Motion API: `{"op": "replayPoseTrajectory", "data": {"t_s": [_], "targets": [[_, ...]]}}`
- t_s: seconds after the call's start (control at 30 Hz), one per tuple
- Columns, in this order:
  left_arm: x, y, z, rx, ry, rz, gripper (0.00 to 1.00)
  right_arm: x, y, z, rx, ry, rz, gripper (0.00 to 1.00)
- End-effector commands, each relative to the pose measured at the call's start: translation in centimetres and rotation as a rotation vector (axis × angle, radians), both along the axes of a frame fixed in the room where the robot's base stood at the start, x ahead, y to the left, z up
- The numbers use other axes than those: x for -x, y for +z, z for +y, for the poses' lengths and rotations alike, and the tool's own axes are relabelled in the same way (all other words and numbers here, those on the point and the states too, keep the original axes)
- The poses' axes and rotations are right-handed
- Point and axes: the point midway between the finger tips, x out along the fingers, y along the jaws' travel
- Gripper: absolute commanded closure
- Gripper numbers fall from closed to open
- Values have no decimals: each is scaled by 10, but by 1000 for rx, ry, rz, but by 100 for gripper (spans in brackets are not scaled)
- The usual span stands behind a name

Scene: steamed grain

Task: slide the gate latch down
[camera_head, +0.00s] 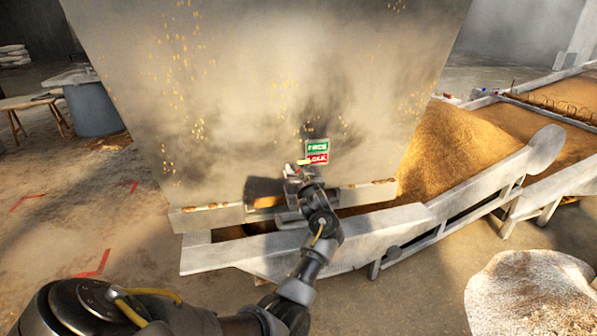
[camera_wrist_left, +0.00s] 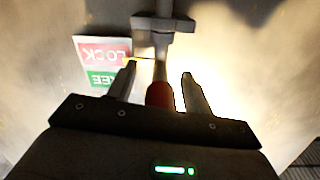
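The gate latch shows in the left wrist view as a grey rod with a red grip (camera_wrist_left: 159,94), running up to a dark bracket (camera_wrist_left: 165,23). My left gripper (camera_wrist_left: 158,70) is open, with one finger on each side of the red grip and a gap visible on both sides. In the head view my left gripper (camera_head: 302,178) is at the latch on the hopper's front, hiding most of it. A green and red FREE/LOCK sign (camera_head: 317,151) is beside it, with a yellow pointer (camera_head: 303,162) near its left edge. My right gripper is not in view.
The large hopper (camera_head: 240,90) stands over a metal trough (camera_head: 400,218) holding brown grain (camera_head: 455,145). A pale grain-covered mound (camera_head: 530,295) is at lower right. A grey tub (camera_head: 93,108) stands at left. Open floor with red marks lies to the left.

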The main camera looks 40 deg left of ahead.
Motion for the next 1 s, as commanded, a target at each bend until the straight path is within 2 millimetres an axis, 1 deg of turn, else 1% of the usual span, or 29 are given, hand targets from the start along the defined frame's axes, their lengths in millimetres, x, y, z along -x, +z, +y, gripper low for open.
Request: {"op": "replayPoseTrajectory", "data": {"t_s": [0.23,0.37,0.47,0.7,0.8,1.0], "targets": [[0,0,0,-1,1,-1,50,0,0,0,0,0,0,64],[5,0,-8,0,-1,-1,50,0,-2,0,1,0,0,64],[15,-2,-22,1,-2,-1,50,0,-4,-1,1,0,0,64],[44,-2,-60,3,-2,-2,50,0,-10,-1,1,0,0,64],[53,-1,-73,2,-2,-2,50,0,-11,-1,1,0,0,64],[64,0,-85,0,0,-1,50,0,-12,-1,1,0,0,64]]}}
